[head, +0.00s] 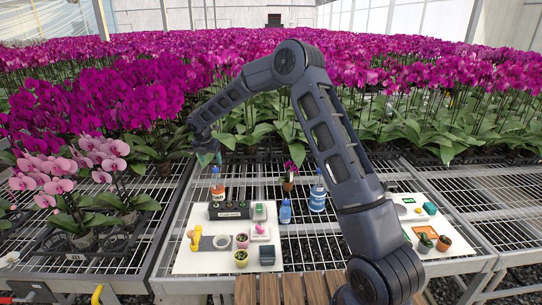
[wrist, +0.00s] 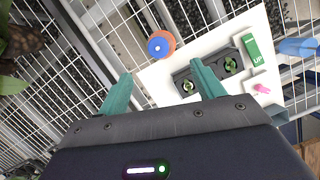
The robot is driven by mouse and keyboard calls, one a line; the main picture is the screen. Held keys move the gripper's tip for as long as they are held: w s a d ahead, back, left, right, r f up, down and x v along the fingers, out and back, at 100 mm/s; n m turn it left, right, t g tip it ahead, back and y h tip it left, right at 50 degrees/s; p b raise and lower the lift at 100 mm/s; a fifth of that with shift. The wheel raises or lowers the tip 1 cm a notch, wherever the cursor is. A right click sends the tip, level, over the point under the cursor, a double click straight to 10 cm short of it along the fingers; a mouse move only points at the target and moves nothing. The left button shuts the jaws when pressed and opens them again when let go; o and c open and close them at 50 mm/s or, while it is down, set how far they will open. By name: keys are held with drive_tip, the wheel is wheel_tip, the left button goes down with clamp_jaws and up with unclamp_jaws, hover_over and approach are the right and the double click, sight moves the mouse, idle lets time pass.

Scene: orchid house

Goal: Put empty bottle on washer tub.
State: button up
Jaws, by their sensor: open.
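My gripper (head: 207,158) is open and empty, with its teal fingers (wrist: 163,88) apart and pointing down. An orange bottle (head: 217,184) with a pale label stands just below it, at the back left of the left white board; its blue cap (wrist: 157,47) shows ahead of the fingertips in the wrist view, outside the jaws. A small blue bottle (head: 285,212) and a larger blue bottle (head: 317,197) stand to the right. I cannot tell which bottle is empty. No thing is clearly readable as the washer tub; a round grey dish (head: 221,242) sits on the left board.
A dark rack (head: 229,212) with round slots stands beside the orange bottle, with a green block (head: 259,212) at its right. Small pots (head: 241,258), a pink item (head: 260,231) and a dark box (head: 267,255) sit nearer. Orchids crowd the back; a second board (head: 420,215) lies right.

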drive_tip(key=s+d+r+m, duration=0.45)
drive_tip(key=d+r, duration=0.25)
drive_tip(key=d, duration=0.3)
drive_tip(key=s+d+r+m, duration=0.45)
drive_tip(key=d+r, duration=0.35)
drive_tip(key=d, duration=0.2)
drive_tip(key=s+d+r+m, duration=0.4)
drive_tip(key=d+r+m, duration=0.25)
drive_tip(key=d, duration=0.45)
drive_tip(key=s+d+r+m, duration=0.4)
drive_tip(key=s+d+m, duration=0.4)
drive_tip(key=s+d, duration=0.4)
drive_tip(key=s+d+f+m, duration=0.1)
drive_tip(key=s+d+m, duration=0.1)
drive_tip(key=s, duration=0.3)
drive_tip(key=s+d+f+m+t, duration=0.1)
drive_tip(key=s+d+m, duration=0.1)
drive_tip(key=s+m, duration=0.2)
drive_tip(key=s+d+f+m+y, duration=0.1)
drive_tip(key=s+d+m, duration=0.1)
drive_tip(key=s, duration=0.5)
drive_tip(key=shift+s+d+m+t, duration=0.25)
drive_tip(key=shift+m+t, duration=0.05)
drive_tip(key=shift+m, duration=0.15)
drive_tip(key=shift+f, duration=0.1)
